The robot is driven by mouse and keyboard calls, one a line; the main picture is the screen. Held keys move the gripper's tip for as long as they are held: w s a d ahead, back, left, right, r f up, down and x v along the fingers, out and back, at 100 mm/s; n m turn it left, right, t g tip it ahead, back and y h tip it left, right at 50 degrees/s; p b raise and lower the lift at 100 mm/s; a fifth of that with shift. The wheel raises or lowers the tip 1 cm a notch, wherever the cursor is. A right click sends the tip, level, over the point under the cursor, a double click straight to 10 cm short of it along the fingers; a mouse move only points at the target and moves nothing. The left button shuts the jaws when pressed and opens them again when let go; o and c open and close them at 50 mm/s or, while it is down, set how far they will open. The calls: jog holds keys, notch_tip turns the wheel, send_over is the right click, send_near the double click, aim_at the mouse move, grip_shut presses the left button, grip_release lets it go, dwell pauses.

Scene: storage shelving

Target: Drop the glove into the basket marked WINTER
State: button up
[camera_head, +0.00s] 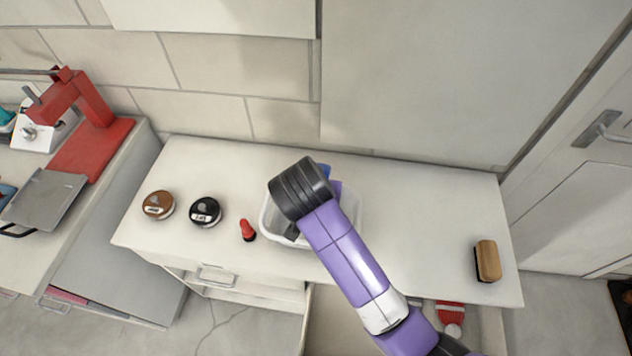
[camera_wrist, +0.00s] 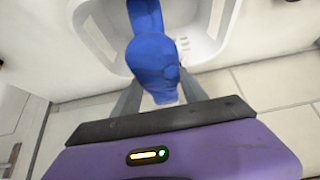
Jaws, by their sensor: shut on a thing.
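A blue glove (camera_wrist: 152,62) is between the fingers of my gripper (camera_wrist: 158,92), which is shut on it. In the wrist view it hangs over a white slotted basket (camera_wrist: 97,38); I cannot tell whether it touches the basket. In the head view the basket (camera_head: 350,222) stands on the white cabinet top, partly hidden by my wrist and arm. A bit of blue (camera_head: 325,170) shows behind my wrist there. My fingers are mostly hidden in that view. No WINTER marking is readable.
A brown-lidded jar (camera_head: 158,205), a black-lidded jar (camera_head: 206,211) and a small red-and-black item (camera_head: 247,230) stand left of the basket. A wooden brush (camera_head: 487,261) lies far right. An open drawer below holds a red-and-white item (camera_head: 450,318). The cabinet top between basket and brush is clear.

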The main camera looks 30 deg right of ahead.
jog(key=shift+f, duration=0.2)
jog(key=o, duration=1.5)
jog(key=shift+c, duration=0.2)
jog(key=shift+r, duration=0.1)
jog(key=b+v, duration=0.1)
jog(key=v, duration=0.6)
jog(key=shift+s+a+r, duration=0.15)
jog(key=shift+s+r, duration=0.05)
